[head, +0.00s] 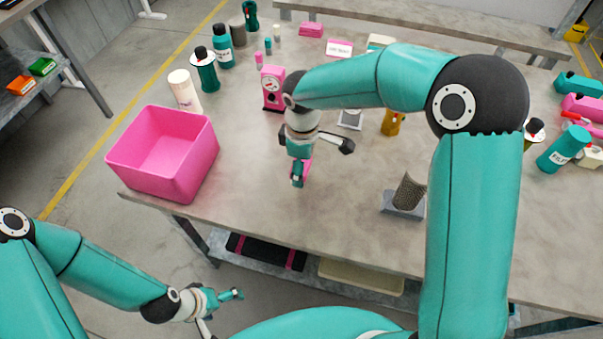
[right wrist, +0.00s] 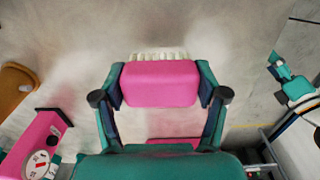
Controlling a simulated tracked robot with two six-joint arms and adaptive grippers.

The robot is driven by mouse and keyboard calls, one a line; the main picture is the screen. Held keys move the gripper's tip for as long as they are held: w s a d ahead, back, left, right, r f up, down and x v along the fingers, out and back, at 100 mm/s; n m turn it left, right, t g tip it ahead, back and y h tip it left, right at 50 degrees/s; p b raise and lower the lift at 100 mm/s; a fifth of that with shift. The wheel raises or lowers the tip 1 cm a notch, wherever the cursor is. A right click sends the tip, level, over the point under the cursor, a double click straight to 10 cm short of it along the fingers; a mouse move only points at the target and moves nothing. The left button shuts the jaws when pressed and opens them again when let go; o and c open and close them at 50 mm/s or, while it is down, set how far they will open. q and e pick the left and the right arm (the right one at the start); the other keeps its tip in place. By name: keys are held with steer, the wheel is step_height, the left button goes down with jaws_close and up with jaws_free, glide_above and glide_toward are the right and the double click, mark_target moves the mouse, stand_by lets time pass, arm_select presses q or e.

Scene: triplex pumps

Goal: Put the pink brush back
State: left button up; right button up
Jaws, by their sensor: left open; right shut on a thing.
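The pink brush (right wrist: 160,84) has a pink block with pale bristles along its far edge. It sits between the two fingers of my right gripper (right wrist: 160,97), which is shut on it. In the head view the right gripper (head: 298,178) hangs over the middle of the table near its front part, with a little of the pink brush (head: 306,168) showing. My left gripper (head: 222,310) is open and empty, low in front of the table. Most of the brush is hidden by the fingers in the head view.
A pink bin (head: 190,168) stands at the table's left corner. A pink gauge unit (head: 272,88) and teal bottles (head: 204,75) stand behind. A grey block with a mesh half-cylinder (head: 408,192) is to the right.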

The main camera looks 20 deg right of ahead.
steer(key=shift+f, duration=1.75)
steer(key=shift+f, duration=0.1)
steer(key=o, duration=1.1)
step_height(320, 180, up, 12)
steer(key=shift+r, duration=0.15)
